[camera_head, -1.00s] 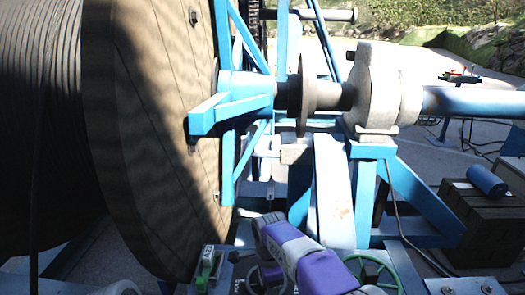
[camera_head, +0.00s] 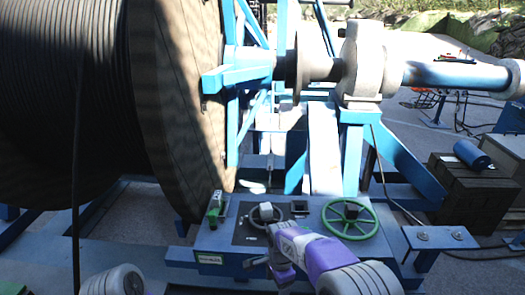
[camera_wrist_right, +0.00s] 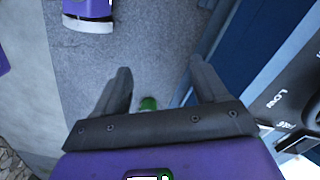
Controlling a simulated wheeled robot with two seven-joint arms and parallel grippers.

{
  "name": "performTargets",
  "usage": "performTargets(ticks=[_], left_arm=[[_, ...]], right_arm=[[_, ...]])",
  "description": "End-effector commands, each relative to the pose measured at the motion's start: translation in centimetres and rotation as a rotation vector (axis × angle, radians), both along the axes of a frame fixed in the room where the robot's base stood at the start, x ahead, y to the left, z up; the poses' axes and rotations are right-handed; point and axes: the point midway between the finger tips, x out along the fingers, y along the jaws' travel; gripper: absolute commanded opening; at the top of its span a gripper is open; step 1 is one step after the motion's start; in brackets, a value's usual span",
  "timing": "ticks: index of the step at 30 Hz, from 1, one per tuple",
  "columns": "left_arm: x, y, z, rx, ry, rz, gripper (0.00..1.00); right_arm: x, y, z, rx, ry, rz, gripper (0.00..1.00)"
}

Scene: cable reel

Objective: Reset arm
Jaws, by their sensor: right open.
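My purple right arm (camera_head: 318,252) reaches in from the bottom of the head view, in front of the blue control panel (camera_head: 210,238). Its gripper (camera_head: 268,266) hangs low at the panel's front edge. In the right wrist view the right gripper (camera_wrist_right: 160,85) has its dark fingers spread, with nothing held between them. A small green thing (camera_wrist_right: 148,103) shows beyond the fingers, apart from them. My left gripper is out of view; only a pale arm part shows at the bottom left.
The panel carries a green handwheel (camera_head: 349,218) and a green-based switch (camera_head: 215,208). A large cable reel (camera_head: 180,90) stands at left on a blue frame. Wooden crates (camera_head: 470,185) with a blue roll (camera_head: 471,154) stand at right. Open ground lies behind them.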

Motion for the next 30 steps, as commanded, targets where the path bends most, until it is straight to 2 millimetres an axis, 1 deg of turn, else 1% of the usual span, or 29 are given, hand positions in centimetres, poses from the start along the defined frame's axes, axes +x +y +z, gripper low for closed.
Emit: performTargets(ticks=[1,2,5,6,8,9,11,12,14,15,17,18,21,22,25,30], left_arm=[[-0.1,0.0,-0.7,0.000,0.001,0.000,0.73],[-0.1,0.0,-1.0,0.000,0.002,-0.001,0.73],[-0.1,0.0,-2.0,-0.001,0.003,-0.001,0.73],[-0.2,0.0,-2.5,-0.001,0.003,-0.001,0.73],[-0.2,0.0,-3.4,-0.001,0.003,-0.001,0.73],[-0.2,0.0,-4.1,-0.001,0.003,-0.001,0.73],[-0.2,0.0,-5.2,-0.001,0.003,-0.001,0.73],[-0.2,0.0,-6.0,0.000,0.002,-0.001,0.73],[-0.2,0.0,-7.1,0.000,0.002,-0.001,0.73],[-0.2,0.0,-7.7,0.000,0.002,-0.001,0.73],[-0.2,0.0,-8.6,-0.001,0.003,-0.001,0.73],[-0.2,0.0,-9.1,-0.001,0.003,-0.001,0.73],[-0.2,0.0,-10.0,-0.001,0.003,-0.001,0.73],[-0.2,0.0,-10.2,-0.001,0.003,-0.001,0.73],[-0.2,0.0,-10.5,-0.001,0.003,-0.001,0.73],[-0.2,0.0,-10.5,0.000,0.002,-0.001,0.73]], right_arm=[[-0.4,-0.6,-2.4,0.009,0.009,0.031,0.72],[-0.7,-0.9,-3.6,0.017,0.011,0.054,0.72],[-1.8,-2.1,-8.2,0.045,0.014,0.140,0.72],[-2.4,-2.7,-10.4,0.060,0.015,0.180,0.72],[-3.9,-3.6,-14.1,0.087,0.014,0.251,0.72],[-5.2,-4.2,-16.9,0.109,0.010,0.306,0.72],[-7.5,-5.0,-20.9,0.146,-0.003,0.393,0.72],[-9.2,-5.4,-23.5,0.171,-0.016,0.455,0.72],[-11.9,-5.8,-26.6,0.207,-0.044,0.544,0.72],[-13.7,-5.9,-28.4,0.228,-0.065,0.599,0.72],[-16.0,-5.9,-30.3,0.253,-0.102,0.674,0.72],[-17.5,-5.9,-31.3,0.267,-0.124,0.717,0.72],[-20.1,-5.7,-32.8,0.286,-0.179,0.805,0.72],[-20.8,-5.6,-33.0,0.289,-0.192,0.827,0.72],[-21.9,-5.5,-33.4,0.292,-0.225,0.872,0.72],[-22.3,-5.4,-33.3,0.291,-0.242,0.895,0.72]])
